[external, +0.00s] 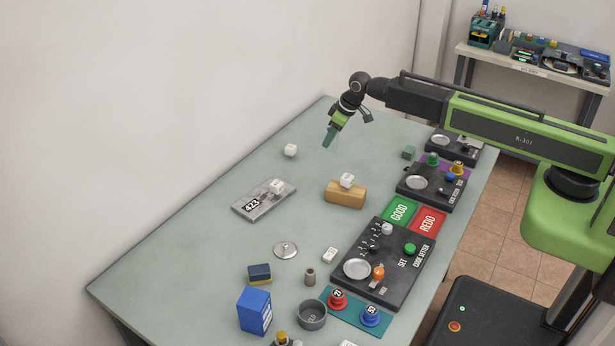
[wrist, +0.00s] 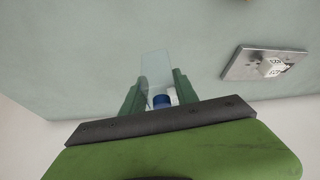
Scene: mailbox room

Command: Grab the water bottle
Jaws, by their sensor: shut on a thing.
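My gripper (external: 329,138) is raised over the far end of the table, pointing down. In the wrist view my gripper (wrist: 158,92) has its green fingers on either side of the water bottle. The water bottle shows there as a blue cap (wrist: 161,101) with a pale, see-through shape (wrist: 156,66) beyond it. The fingers are shut on it. In the external view I cannot make out the bottle apart from the green fingers. Whether it touches the table is not clear.
A metal plate marked 423 (external: 250,206) with a white cube lies nearby. A tan block (external: 345,197) bears another cube. Dark control panels (external: 385,285) line the right edge. The table's left side is mostly clear.

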